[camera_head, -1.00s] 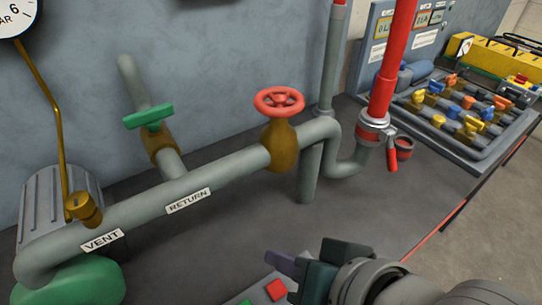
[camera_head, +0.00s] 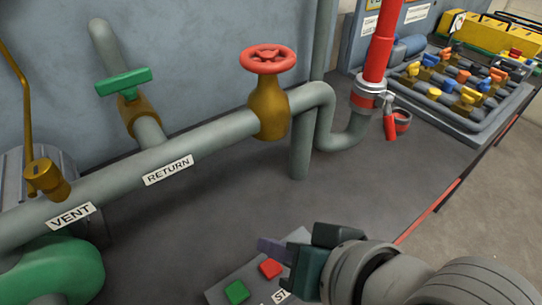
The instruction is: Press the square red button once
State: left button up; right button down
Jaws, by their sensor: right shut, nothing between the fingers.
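The square red button (camera_head: 271,268) sits on a small grey panel (camera_head: 222,291) at the bottom middle of the head view. A square green button (camera_head: 237,292) is to its left on the same panel. My right gripper (camera_head: 262,246) comes in from the lower right and is shut and empty. A white label, partly hidden by the gripper, lies below the red button. My left gripper is not in view.
A grey pipe with VENT (camera_head: 72,215) and RETURN (camera_head: 168,170) labels crosses behind the panel. It carries a red handwheel (camera_head: 268,60) and a green lever (camera_head: 124,84). A red vertical pipe (camera_head: 380,50) and a valve rack (camera_head: 460,90) stand right. Bare grey bench lies between.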

aim_at(275, 274)
notch_tip(275, 274, down, 4)
jog(key=shift+r+b, duration=0.1)
jog(key=shift+b, duration=1.1)
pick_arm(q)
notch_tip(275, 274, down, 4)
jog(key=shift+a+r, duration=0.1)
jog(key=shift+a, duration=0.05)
pick_arm(e)
jog(key=shift+f, duration=0.3)
dwell(0.3)
jog(key=shift+f+b, duration=0.3)
jog(key=shift+f, duration=0.15)
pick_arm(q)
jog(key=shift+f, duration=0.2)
pick_arm(e)
jog(key=shift+f, duration=0.1)
